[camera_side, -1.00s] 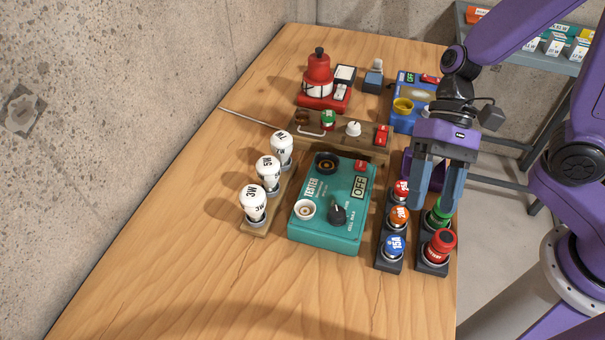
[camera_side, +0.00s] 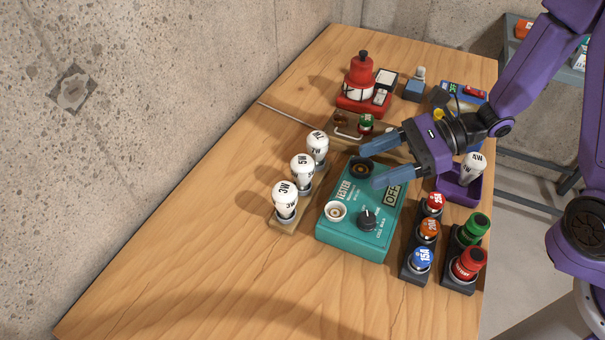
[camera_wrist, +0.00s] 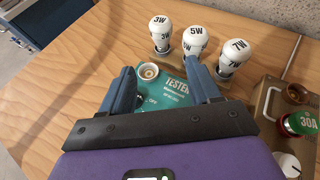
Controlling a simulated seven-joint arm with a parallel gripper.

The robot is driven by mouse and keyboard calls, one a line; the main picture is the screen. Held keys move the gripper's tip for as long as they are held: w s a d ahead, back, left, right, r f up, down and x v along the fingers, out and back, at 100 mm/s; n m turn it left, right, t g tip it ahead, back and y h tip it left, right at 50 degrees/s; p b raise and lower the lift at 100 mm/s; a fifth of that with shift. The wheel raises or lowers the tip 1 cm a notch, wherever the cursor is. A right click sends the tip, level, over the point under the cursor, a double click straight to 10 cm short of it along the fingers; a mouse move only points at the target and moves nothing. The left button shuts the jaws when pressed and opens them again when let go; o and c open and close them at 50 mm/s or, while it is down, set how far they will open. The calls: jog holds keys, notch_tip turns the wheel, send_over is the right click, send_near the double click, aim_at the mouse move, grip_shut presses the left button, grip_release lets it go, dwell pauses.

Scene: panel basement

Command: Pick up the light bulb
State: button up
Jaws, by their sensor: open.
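Three white light bulbs stand upright in a row on a wooden rack (camera_side: 281,226), left of the teal tester. They are the 3W bulb (camera_side: 285,200), the 5W bulb (camera_side: 303,168) and the 7W bulb (camera_side: 317,146). In the wrist view the 3W (camera_wrist: 161,30), 5W (camera_wrist: 195,40) and 7W (camera_wrist: 234,56) bulbs stand beyond the fingertips. A fourth white bulb (camera_side: 471,167) stands in a purple holder (camera_side: 459,190) at the right, its label hard to read. My gripper (camera_side: 369,167) is open and empty above the tester, fingers pointing left towards the row; it also shows in the wrist view (camera_wrist: 160,68).
The teal tester (camera_side: 345,240) with sockets and a knob lies under my gripper. Fuses in dark racks (camera_side: 419,276) stand at the front right. A red device (camera_side: 362,85) and a wooden panel (camera_side: 345,120) lie behind. The table's front left is clear.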

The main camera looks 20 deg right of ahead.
jog(key=w+d+m+t, duration=0.1)
jog(key=m, duration=0.1)
jog(key=w+d+f+m+t, duration=0.1)
jog(key=m+t, duration=0.1)
jog(key=shift+w+f+h, duration=0.15)
jog(key=shift+f+h, duration=0.05)
jog(key=shift+h, duration=0.2)
send_near(295, 170)
jog(key=shift+w+a+f, duration=0.8)
jog(key=shift+w+f, duration=0.05)
jog(key=shift+f, duration=0.2)
jog(key=shift+w+a+f, duration=0.8)
jog(key=shift+f, duration=0.3)
jog(key=shift+r+x, duration=0.1)
jog(key=shift+x, duration=1.25)
jog(key=shift+r+x, duration=0.15)
jog(key=shift+x, duration=1.15)
jog(key=shift+w, duration=0.15)
jog(key=c, duration=0.7)
